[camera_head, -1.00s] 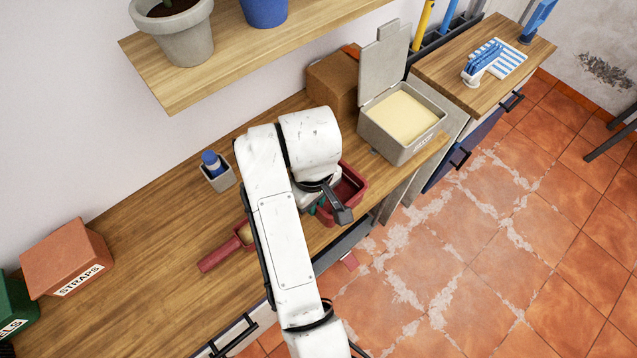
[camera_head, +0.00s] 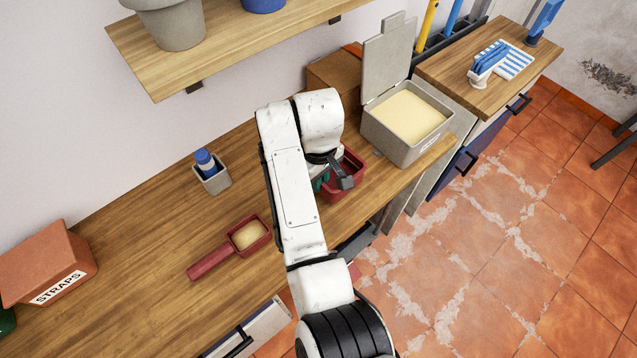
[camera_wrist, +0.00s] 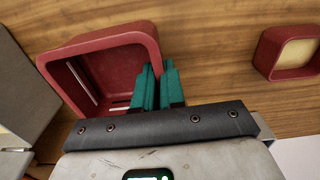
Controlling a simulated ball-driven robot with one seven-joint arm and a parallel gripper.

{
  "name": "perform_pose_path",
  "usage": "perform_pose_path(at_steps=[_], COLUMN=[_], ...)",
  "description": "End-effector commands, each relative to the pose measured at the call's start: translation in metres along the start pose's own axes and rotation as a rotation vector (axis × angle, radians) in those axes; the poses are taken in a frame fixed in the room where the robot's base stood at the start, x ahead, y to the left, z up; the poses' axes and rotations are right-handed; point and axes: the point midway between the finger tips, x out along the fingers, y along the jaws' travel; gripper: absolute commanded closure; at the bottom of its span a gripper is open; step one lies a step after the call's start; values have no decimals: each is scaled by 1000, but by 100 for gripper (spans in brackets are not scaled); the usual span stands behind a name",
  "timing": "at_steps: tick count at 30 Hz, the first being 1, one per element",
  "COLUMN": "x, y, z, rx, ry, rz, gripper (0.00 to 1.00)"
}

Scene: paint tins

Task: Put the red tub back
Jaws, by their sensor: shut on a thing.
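The red tub (camera_head: 352,166) is a small open box at the counter's right part, beside a grey bin and partly hidden by my arm. In the wrist view the tub (camera_wrist: 100,40) fills the upper left, its inside empty apart from pale streaks. My gripper (camera_wrist: 156,70) has teal fingers, one on each side of the tub's near right wall, shut on it. I cannot tell whether the tub touches the counter.
A red scoop (camera_head: 213,264) with beige filling lies left of the tub. The open grey bin (camera_head: 392,136) with pale contents stands right. A small grey cup (camera_head: 213,181) holds a blue-capped thing. A STRAPS box (camera_head: 48,262) is far left; a shelf (camera_head: 225,50) overhangs the back.

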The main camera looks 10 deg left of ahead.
Motion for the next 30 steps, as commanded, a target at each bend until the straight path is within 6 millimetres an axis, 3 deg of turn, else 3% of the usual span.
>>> perform_pose_path(at_steps=[6, 13, 14, 21, 30], x=[17, 20, 20, 20, 22], y=[-2, -2, -2, -2, -2], z=[1, 1, 2, 2, 1], rx=[-2, -2, -2, -2, -2], ry=[-4, -3, -4, -3, -3], rz=[-1, -1, -2, -2, -2], gripper=[100, 100, 88, 65, 65])
